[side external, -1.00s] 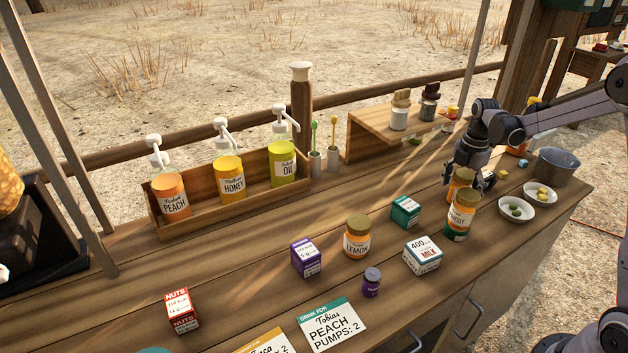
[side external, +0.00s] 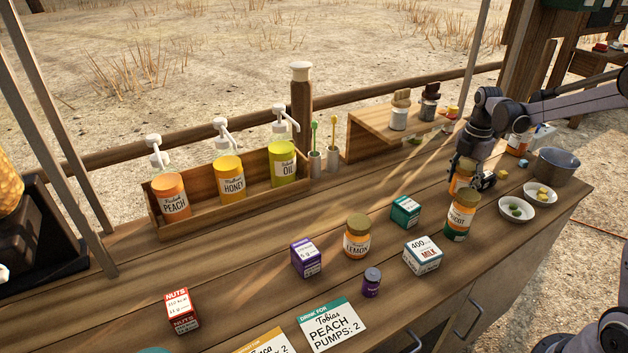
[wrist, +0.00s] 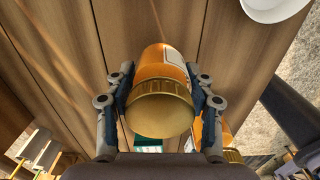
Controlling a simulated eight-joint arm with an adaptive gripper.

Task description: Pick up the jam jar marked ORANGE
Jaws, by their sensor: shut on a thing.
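An orange jam jar with a gold lid (wrist: 160,108) is between the two fingers of my gripper (wrist: 162,100) in the wrist view. The fingers press on both sides of it. A white label shows on its side, but its word cannot be read. In the side view the held jar (side external: 461,178) is partly hidden by my gripper (side external: 478,172) and by the jar in front, whose label ends in "ICOT" (side external: 461,215). I cannot tell how far the held jar is off the counter. A LEMON jar (side external: 357,238) stands further left.
A green box (side external: 405,211), a MILK box (side external: 423,255) and a purple box (side external: 306,258) stand on the counter. Two white bowls (side external: 516,211) and a metal bowl (side external: 556,168) are at right. A wooden shelf (side external: 400,118) stands behind. Pump bottles (side external: 232,184) are at left.

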